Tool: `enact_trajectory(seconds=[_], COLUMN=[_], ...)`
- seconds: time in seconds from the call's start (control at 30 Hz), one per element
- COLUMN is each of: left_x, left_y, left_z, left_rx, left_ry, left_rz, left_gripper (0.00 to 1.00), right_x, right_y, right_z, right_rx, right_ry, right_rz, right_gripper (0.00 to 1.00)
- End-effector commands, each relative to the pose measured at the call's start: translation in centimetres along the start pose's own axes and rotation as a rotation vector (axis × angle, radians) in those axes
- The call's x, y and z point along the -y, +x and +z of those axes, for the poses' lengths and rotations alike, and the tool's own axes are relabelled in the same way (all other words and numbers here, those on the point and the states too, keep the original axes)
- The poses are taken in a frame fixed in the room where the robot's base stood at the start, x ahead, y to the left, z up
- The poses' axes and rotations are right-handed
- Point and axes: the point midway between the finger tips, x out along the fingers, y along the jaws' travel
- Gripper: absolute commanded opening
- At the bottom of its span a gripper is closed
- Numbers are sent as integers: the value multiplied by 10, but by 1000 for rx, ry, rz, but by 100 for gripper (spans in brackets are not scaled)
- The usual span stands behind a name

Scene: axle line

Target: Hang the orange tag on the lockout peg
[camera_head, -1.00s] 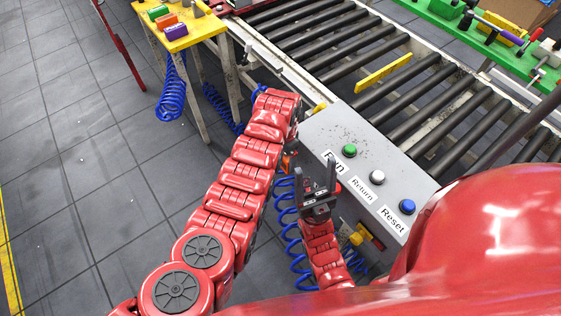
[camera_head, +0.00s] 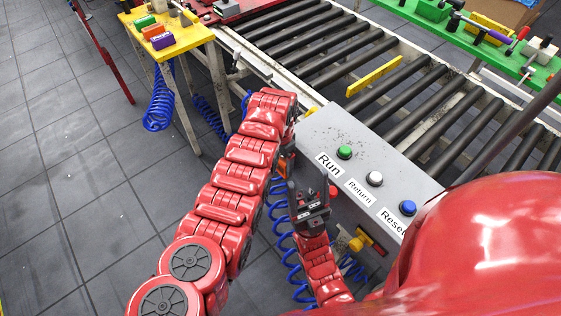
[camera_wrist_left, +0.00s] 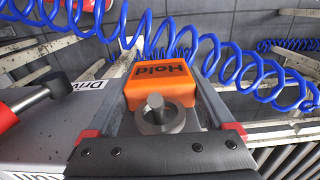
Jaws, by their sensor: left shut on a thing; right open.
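The orange tag (camera_wrist_left: 158,82), a block lettered "Hold" upside down, lies between the two fingers of my left gripper (camera_wrist_left: 158,85), which is shut on it. A metal ring (camera_wrist_left: 178,123) is at the tag's near side. A short grey pin (camera_wrist_left: 154,102), perhaps the lockout peg, shows inside the ring's outline; I cannot tell whether the ring is around it. In the head view my left gripper (camera_head: 284,163) is beside the grey control box, and a bit of orange shows there. My right gripper (camera_head: 311,203) is open and empty just below it.
The grey control box (camera_head: 375,150) carries green, white and blue buttons, with a red knob (camera_head: 333,191) on its side. Blue coiled hoses (camera_head: 280,215) hang close to both grippers. A roller conveyor (camera_head: 340,60) lies behind. A yellow table (camera_head: 185,38) stands at the upper left.

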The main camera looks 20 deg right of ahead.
Motion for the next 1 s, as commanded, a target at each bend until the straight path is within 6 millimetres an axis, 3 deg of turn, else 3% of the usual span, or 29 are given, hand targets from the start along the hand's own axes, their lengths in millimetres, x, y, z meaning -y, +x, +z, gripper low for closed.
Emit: enact_trajectory(seconds=[0.43, 0.47, 0.5, 0.8, 1.0], left_x=[0, 0, 0, 0, 1], left_y=[0, 0, 0, -1, -13], left_z=[0, 0, 0, 0, 0], left_rx=[0, 0, 0, -1, -1], left_ry=[0, 0, 0, 0, 0], left_rz=[0, 0, 0, -1, -1], left_gripper=[30, 90, 98, 100, 100], right_x=[0, 0, 0, 0, 0], right_y=[0, 0, 0, 0, -5], right_z=[0, 0, 0, 0, 1], right_rx=[0, 0, 0, 0, 0], right_ry=[0, 0, 0, 0, 0], right_rz=[0, 0, 0, 0, 0], right_gripper=[67, 67, 67, 67, 67])
